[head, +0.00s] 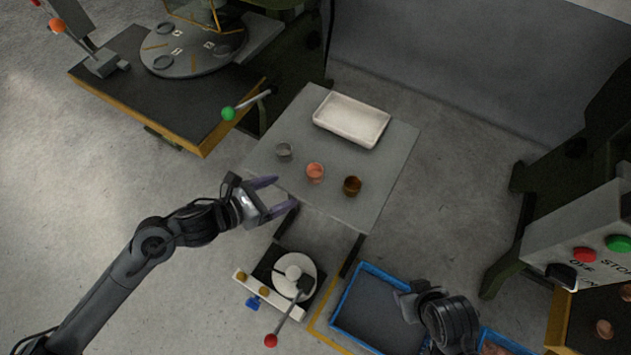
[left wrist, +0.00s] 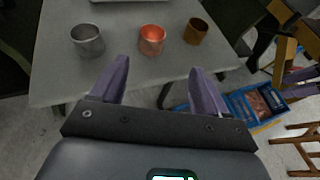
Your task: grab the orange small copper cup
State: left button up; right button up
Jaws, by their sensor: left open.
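The orange small copper cup (head: 315,172) stands upright on the grey table (head: 390,190), between a grey metal cup (head: 284,151) and a brown cup (head: 352,185). In the left wrist view the orange cup (left wrist: 152,40) is beyond the fingertips, roughly midway between them. My left gripper (head: 284,193) is open and empty at the table's near left edge, apart from the cups; its two fingers also show in the left wrist view (left wrist: 160,70). My right arm's dark end shows at the lower right over a blue crate, but its fingers are not clear.
A white tray (head: 351,119) lies at the table's back. A machine with a red-knobbed lever (head: 270,340) stands below the near edge. A blue-rimmed crate (head: 335,322) is on the floor. A green-knobbed lever (head: 228,113) juts out left of the table.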

aim_at(320, 168)
pick_arm(q)
jog(key=x, duration=0.2)
jog(key=b+x, duration=0.1)
jog(key=x, duration=0.2)
jog(key=shift+w+r, duration=0.15)
jog(key=shift+w, duration=0.35)
jog(key=shift+w+d, duration=0.1)
jog(key=shift+d, duration=0.15)
jog(key=shift+w+d+f, duration=0.15)
jog(key=shift+w+f, duration=0.1)
jog(key=shift+w, duration=0.05)
jog(key=b+x, duration=0.2)
jog(key=x, duration=0.2)
jog(key=shift+w+d, duration=0.2)
jog(key=shift+w, duration=0.25)
pick_arm(e)
jog(key=x, duration=0.3)
jog(key=shift+d+f, duration=0.1)
pick_arm(q)
jog(key=shift+a, duration=0.1)
jog(key=shift+c, duration=0.7)
jog(key=c, duration=1)
